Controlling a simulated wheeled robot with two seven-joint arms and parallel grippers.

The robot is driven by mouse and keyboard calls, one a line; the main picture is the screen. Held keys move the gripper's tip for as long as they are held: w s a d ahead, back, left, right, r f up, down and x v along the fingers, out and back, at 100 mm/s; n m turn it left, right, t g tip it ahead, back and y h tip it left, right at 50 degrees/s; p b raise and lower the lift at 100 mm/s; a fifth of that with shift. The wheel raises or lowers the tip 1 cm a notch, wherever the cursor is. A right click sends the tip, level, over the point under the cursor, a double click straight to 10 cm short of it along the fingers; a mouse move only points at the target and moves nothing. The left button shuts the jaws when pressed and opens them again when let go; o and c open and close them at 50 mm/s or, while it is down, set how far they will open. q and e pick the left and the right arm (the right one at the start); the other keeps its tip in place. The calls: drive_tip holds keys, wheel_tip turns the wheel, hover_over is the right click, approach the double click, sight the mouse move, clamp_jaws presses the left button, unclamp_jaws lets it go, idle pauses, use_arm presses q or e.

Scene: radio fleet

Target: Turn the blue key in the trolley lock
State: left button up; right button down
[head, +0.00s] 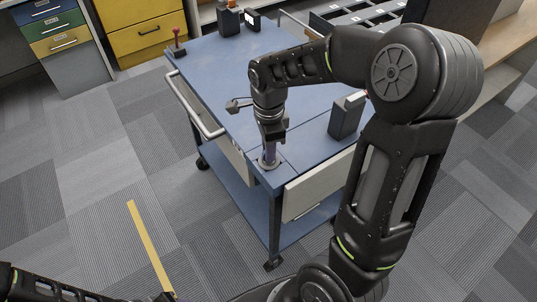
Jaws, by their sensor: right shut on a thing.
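A blue trolley (215,73) stands in the middle of the head view. A round metal lock (262,164) sits on its top near the front corner. A blue-purple key (269,151) stands upright at the lock. My right gripper (271,138) reaches down from above and is shut on the key. The fingers and wrist hide the key's upper part, and I cannot tell how far the key is turned. Part of my left arm shows at the bottom left; its fingers are out of view.
A dark radio (346,116) stands on the trolley top right of the lock. More dark radios (229,20) and a red-knobbed post (177,44) are at the back. The trolley has a side handle (196,105) and a pale front panel (317,184).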

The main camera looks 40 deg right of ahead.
drive_tip(key=c, duration=1.4)
unclamp_jaws()
drive_tip(key=shift+r, duration=0.1)
wheel_tip(320, 180, up, 8)
drive_tip(key=shift+f, duration=0.2)
